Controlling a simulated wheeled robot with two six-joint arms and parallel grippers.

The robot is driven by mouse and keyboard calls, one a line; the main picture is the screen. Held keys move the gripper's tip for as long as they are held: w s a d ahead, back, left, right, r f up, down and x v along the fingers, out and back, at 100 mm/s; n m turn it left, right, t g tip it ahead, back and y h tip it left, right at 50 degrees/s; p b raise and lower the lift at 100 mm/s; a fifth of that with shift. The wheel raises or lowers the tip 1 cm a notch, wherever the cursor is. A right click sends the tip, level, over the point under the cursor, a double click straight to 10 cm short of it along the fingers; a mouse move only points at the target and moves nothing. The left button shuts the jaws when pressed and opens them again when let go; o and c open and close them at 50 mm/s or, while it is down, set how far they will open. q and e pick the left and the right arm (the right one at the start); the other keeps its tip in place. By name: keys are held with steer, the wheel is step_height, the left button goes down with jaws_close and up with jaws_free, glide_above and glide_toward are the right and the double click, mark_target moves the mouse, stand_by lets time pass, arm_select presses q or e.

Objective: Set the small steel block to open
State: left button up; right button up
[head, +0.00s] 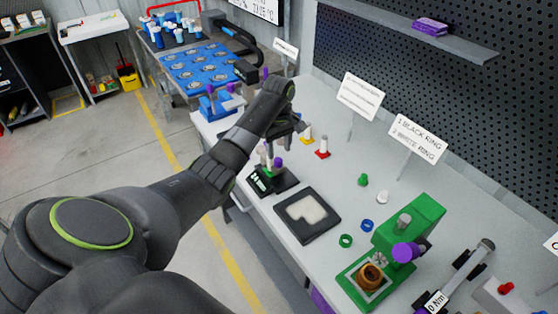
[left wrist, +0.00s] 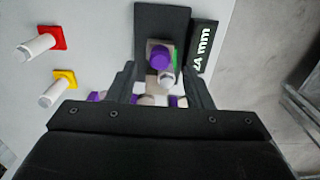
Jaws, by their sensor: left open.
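The small steel block seems to be the piece with purple knobs (head: 277,163) on a black base (head: 281,185) with a lit readout, on the bench below my left gripper. In the left wrist view the steel piece (left wrist: 166,78), with a purple top (left wrist: 157,55) and a bit of green beside it, shows between the fingers. My left gripper (left wrist: 158,80) is open, its fingers on either side of that piece; contact cannot be told. It also shows in the head view (head: 289,126). The finger tips partly hide the piece. My right gripper is not in view.
A red-based peg (head: 322,150) and a yellow-based peg (head: 306,137) stand nearby. A black tray (head: 318,228) with a pale inset, small rings and a green press (head: 412,228) lie along the bench to the right. A blue fixture (head: 215,106) is behind to the left.

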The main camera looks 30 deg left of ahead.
mark_target(279, 160)
arm_select(q)
steer(key=shift+f, duration=2.65)
jaws_close()
